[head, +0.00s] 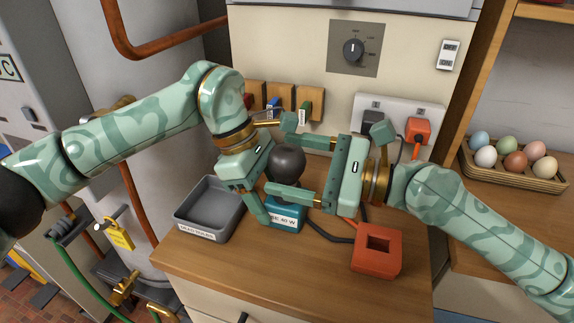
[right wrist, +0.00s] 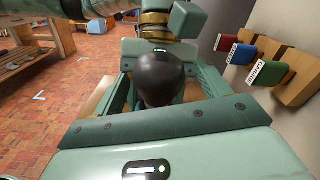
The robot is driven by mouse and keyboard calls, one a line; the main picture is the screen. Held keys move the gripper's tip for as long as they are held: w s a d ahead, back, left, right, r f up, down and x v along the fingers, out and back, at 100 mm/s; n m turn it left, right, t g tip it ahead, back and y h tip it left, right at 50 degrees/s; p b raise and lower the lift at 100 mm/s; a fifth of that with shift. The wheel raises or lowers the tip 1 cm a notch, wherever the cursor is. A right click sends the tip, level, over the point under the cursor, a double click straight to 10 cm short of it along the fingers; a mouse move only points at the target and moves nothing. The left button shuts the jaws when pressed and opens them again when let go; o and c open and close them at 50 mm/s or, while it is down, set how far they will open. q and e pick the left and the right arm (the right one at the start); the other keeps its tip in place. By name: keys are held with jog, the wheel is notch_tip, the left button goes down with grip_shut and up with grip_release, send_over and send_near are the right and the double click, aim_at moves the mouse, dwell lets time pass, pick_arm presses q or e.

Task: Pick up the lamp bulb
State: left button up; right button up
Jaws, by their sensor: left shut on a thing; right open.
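The lamp bulb (head: 288,158) is dark grey and round, standing upright above a teal lamp base (head: 286,222) with a "40 W" label. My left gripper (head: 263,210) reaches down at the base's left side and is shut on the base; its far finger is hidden. My right gripper (head: 302,165) is open, its fingers reaching in from the right on either side of the bulb. I cannot tell whether they touch it. In the right wrist view the bulb (right wrist: 160,78) sits between green gripper parts; its lower end is hidden.
A grey tray labelled "dead bulbs" (head: 205,222) stands left of the base. A red block with a square hole (head: 377,262) stands front right, with cords nearby. A socket panel with an orange plug (head: 418,130) is behind. An egg tray (head: 515,175) is far right.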

jog(key=shift+w+a, duration=0.2)
jog(key=shift+a, duration=0.45)
jog(key=c, duration=1.1)
jog(key=shift+o, duration=0.2)
jog(key=shift+r, duration=0.1)
jog(key=shift+d+r, duration=0.1)
jog(key=shift+r, duration=0.25)
jog(key=v, duration=1.8)
jog(key=shift+r, duration=0.35)
jog(key=c, duration=0.3)
pick_arm(q)
jog(key=o, duration=1.3)
jog(key=shift+o, duration=0.2)
